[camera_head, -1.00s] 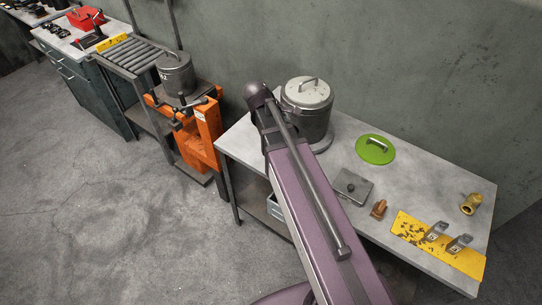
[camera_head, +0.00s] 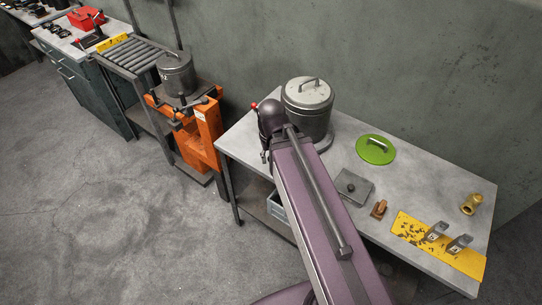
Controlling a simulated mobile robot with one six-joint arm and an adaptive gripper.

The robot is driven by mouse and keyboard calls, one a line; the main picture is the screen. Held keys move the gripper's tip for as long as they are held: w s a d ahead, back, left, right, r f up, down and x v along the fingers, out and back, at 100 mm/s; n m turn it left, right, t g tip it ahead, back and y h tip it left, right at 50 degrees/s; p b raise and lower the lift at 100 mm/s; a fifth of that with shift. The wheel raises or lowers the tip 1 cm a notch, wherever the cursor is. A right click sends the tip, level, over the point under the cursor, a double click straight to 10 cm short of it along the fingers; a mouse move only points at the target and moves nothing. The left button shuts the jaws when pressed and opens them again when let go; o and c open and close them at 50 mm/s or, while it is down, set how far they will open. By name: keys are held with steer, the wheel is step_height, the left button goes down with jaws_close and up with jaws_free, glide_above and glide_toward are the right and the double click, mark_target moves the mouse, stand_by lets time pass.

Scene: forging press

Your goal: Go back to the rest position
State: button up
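My purple arm reaches up from the bottom of the head view to its dark far joint, in front of the left part of the grey table (camera_head: 400,160). At that joint a small part with a red tip and a dark piece hanging down show on the left side. My gripper's fingers cannot be made out. A grey lidded pot (camera_head: 308,105) stands upright on the table just behind the end of my arm, its lower left partly hidden. Whether the arm touches it cannot be told.
On the table lie a green lid (camera_head: 375,149), a grey square plate (camera_head: 353,187), an orange-brown block (camera_head: 379,209), a brass fitting (camera_head: 471,204) and a yellow plate with brackets (camera_head: 440,246). Left stand an orange press (camera_head: 205,135) bearing another pot (camera_head: 176,72) and a roller conveyor (camera_head: 131,54).

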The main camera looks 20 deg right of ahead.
step_height(320, 180, down, 4)
steer(key=b, duration=0.4)
steer(key=shift+f, duration=0.2)
stand_by(1.0)
